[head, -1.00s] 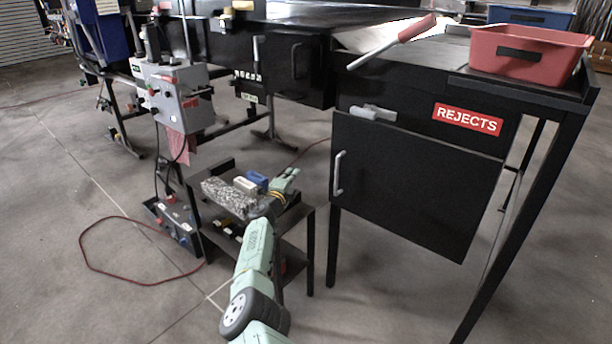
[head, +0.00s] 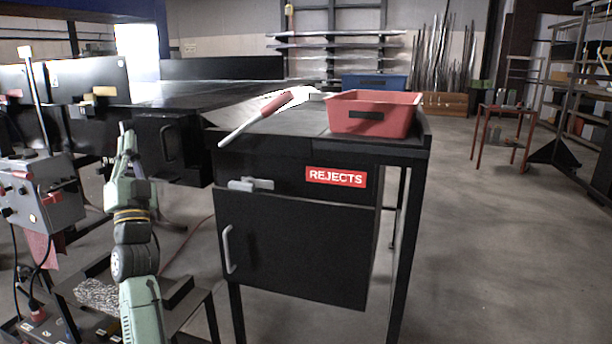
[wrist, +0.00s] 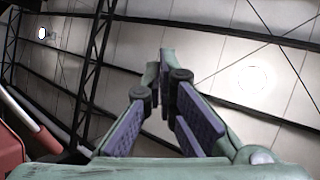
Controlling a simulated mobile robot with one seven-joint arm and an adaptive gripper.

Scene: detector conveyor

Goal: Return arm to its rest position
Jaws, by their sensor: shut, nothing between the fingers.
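My arm stands upright at the left in the head view, in front of the black conveyor. My gripper (head: 125,140) points upward with its fingers together and nothing held. In the wrist view my gripper (wrist: 162,62) also shows its fingertips meeting, with the ceiling behind them. The gripper is apart from the bench and the control box.
The black reject cabinet (head: 290,245) stands to the right of my arm, with a red bin (head: 375,114) and a red-and-white handle (head: 262,112) on top. A grey control box (head: 45,195) is at far left. A low cart (head: 180,297) is beside my arm.

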